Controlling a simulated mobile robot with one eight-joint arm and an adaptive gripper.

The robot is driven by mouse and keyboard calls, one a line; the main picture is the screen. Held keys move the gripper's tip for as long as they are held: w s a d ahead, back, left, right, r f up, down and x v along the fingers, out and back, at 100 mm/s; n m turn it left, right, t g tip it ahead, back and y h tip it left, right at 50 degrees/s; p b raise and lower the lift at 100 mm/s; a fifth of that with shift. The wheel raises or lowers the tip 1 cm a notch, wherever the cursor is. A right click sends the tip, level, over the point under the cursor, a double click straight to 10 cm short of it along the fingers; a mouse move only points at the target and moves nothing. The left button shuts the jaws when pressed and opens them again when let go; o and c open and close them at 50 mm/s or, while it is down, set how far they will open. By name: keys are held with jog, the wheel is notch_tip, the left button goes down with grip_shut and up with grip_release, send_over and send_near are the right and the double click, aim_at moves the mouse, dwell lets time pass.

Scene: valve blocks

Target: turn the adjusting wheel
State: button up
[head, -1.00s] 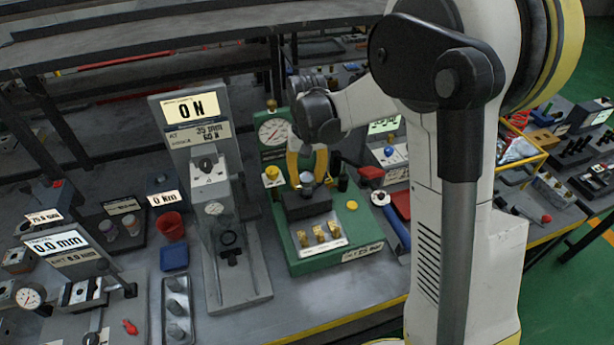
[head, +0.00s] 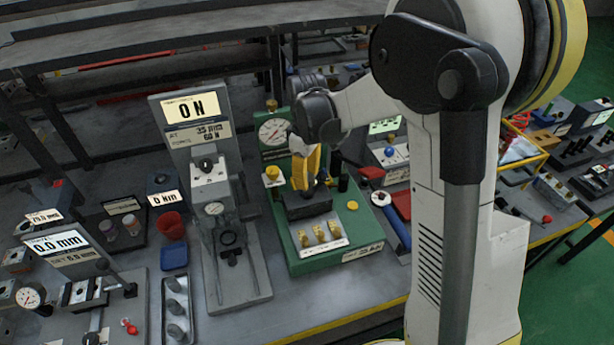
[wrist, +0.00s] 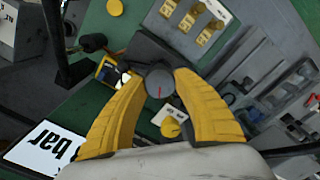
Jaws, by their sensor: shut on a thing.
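The adjusting wheel (wrist: 160,86) is a small round dark grey knob with a red mark on its top, in the middle of the wrist view. My gripper (wrist: 159,76) is shut on it, with one yellow finger on each side. In the head view my gripper (head: 308,184) stands over the dark block (head: 306,205) on the green valve block (head: 292,256). The fingers hide the wheel there. A round pressure gauge (head: 274,131) is at the back of the green block. Brass fittings (head: 320,234) sit on its front.
A grey force stand (head: 238,275) with a display reading 0 N (head: 191,109) is close on the left. A yellow knob (head: 272,174) is beside my gripper. A blue-handled tool (head: 396,229) lies to the right. A red cup (head: 171,225) stands farther left.

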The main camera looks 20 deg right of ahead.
jog(key=shift+n, duration=1.9)
jog(key=o, duration=1.2)
jog(key=shift+r, duration=0.1)
notch_tip(320, 180, up, 12)
jog(key=shift+f, duration=0.1)
